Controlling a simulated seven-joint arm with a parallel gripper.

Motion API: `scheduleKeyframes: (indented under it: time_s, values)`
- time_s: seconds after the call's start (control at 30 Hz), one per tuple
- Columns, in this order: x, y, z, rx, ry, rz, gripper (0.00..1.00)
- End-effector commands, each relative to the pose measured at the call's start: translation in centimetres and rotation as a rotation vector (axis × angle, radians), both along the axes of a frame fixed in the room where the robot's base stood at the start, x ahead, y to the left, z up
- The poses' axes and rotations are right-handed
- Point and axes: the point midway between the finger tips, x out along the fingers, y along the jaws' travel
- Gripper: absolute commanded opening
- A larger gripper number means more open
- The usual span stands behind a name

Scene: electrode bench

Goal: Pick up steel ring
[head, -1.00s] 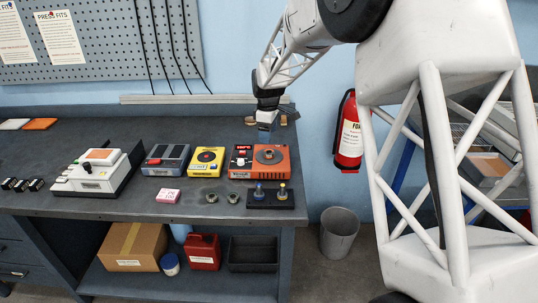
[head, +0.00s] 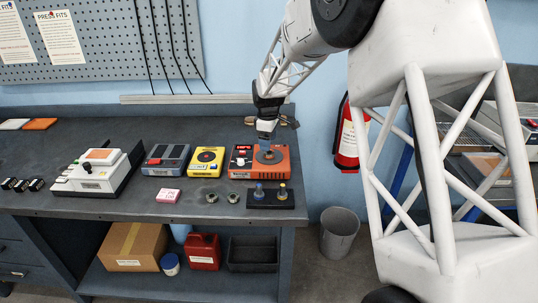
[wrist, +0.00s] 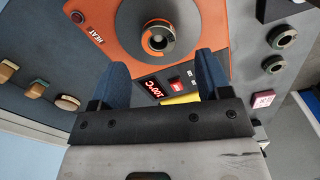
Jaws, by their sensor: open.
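A steel ring (wrist: 158,38) lies on the round grey plate of the orange heater (wrist: 205,14) in the wrist view. In the head view the orange heater (head: 281,165) stands at the right end of the bench; the ring is hard to make out there, close to my fingers. My gripper (head: 266,140) is above the back part of the heater, pointing down. In the wrist view my gripper (wrist: 162,76) has its two blue fingers wide apart and empty, with the ring ahead of the gap between them.
A yellow device (head: 207,160) stands left of the heater. Two small rings (head: 211,199) (head: 233,198) and a black stand with blue and yellow posts (head: 258,204) are in front. A pink block (head: 168,196) lies further left. Small tan pieces (wrist: 35,90) lie behind the heater.

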Motion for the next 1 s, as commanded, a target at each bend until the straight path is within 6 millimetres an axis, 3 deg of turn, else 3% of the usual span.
scheduleKeyframes:
  time_s: [0.4,1.0]
  values:
    - [0.1,-0.1,-4.2,0.000,0.002,0.000,0.71]
    - [0.1,-0.1,-4.5,-0.001,0.001,0.000,0.71]
